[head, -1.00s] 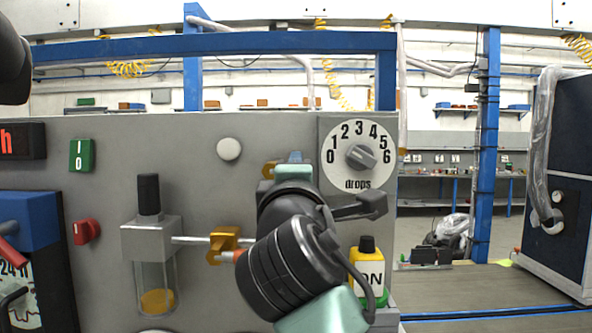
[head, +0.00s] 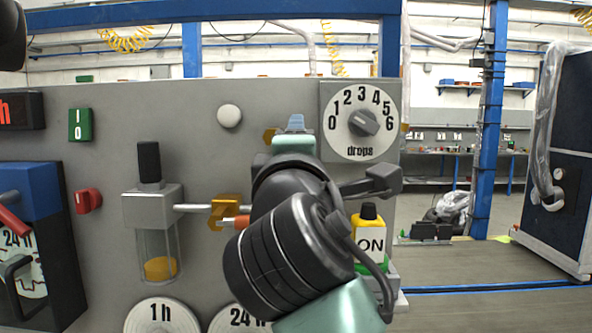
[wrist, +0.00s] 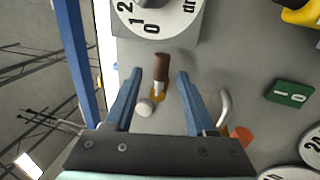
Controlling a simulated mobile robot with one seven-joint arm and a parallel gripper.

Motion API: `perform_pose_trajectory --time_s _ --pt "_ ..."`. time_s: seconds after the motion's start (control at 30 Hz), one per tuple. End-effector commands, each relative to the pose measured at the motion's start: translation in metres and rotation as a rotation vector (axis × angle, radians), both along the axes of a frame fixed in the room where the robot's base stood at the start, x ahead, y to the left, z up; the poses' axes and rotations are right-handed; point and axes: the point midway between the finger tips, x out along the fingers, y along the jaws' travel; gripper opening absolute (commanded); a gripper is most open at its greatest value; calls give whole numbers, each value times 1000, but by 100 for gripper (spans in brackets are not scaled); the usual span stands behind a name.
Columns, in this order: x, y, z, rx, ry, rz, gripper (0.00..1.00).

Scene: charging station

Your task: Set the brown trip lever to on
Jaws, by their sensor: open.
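The brown trip lever (wrist: 161,66) shows in the wrist view as a short brown handle on a brass base. It stands between the two blue fingers of my gripper (wrist: 158,77), with gaps on both sides, near the fingertips. In the head view my gripper (head: 296,124) is at the grey panel, left of the drops dial (head: 361,121). The lever's handle is hidden behind it there; a brass part (head: 270,134) peeks out at its left. My gripper is open and holds nothing. I cannot tell the lever's setting.
A white round button (wrist: 145,107) lies near the left finger in the wrist view. A brass bracket with an orange-tipped handle (head: 235,222) sits lower left of my gripper. A yellow ON bottle (head: 370,235) stands right of my wrist.

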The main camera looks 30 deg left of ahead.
Motion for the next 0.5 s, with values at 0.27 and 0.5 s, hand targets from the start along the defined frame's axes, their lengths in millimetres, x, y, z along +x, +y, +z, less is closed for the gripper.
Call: perform_pose_trajectory --time_s 0.27,0.5 --pt "-48 -31 -13 1 -4 -1 56" --pt "-72 -46 -17 1 -2 -2 56"
